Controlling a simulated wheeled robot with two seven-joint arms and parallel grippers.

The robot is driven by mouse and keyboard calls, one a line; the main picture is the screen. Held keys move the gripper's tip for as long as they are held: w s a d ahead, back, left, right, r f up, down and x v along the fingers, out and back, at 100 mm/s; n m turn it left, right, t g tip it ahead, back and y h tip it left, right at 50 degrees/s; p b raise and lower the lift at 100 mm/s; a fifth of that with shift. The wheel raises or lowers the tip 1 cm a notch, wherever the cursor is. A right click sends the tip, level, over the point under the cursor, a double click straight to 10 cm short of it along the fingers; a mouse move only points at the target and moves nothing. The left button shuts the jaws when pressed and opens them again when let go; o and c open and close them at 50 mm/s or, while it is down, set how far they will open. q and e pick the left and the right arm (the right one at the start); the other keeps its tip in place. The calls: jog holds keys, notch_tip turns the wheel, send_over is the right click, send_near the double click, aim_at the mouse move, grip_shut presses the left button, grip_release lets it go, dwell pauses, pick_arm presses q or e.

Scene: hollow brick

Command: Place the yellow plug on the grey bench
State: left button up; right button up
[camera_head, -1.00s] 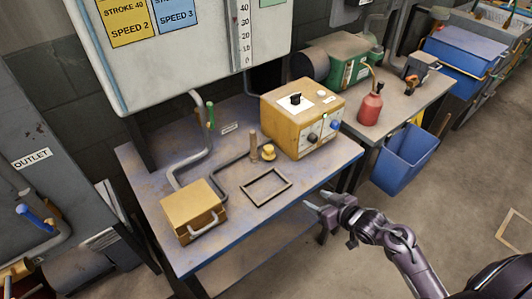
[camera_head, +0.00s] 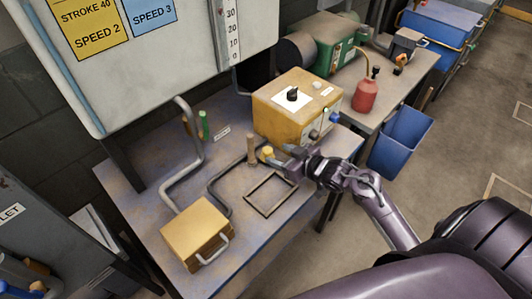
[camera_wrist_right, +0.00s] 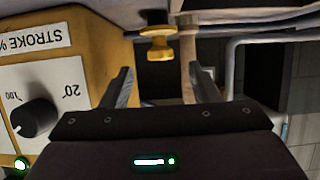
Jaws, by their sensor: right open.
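The yellow plug (camera_head: 266,152) is a small knob standing on the grey bench (camera_head: 135,198), beside a wooden peg (camera_head: 252,149) and the front of the yellow control box (camera_head: 290,110). In the wrist view, the plug (camera_wrist_right: 158,44) appears upside down, beyond and roughly between the fingertips. My right gripper (camera_head: 281,160) is open and empty, reaching in from the right just short of the plug. In the wrist view, its two dark fingers (camera_wrist_right: 162,85) are spread apart with nothing between them. In the head view, the fingertips partly cover the plug's surroundings. My left gripper is in neither view.
A black rectangular frame (camera_head: 270,194) lies on the bench in front of the plug. A yellow case with a handle (camera_head: 196,232) and bent grey pipes (camera_head: 190,150) are on the left. A red oil can (camera_head: 366,95) and a blue bin (camera_head: 400,140) are on the right.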

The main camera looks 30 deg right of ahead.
aim_at(269, 151)
jog(key=x, duration=0.4)
jog(key=shift+p, duration=0.35)
jog(key=shift+w+a+f, duration=0.1)
jog(key=shift+w, duration=0.15)
jog(key=c, duration=1)
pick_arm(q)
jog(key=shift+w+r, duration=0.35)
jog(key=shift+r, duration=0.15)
pick_arm(e)
jog(key=shift+c, duration=0.7)
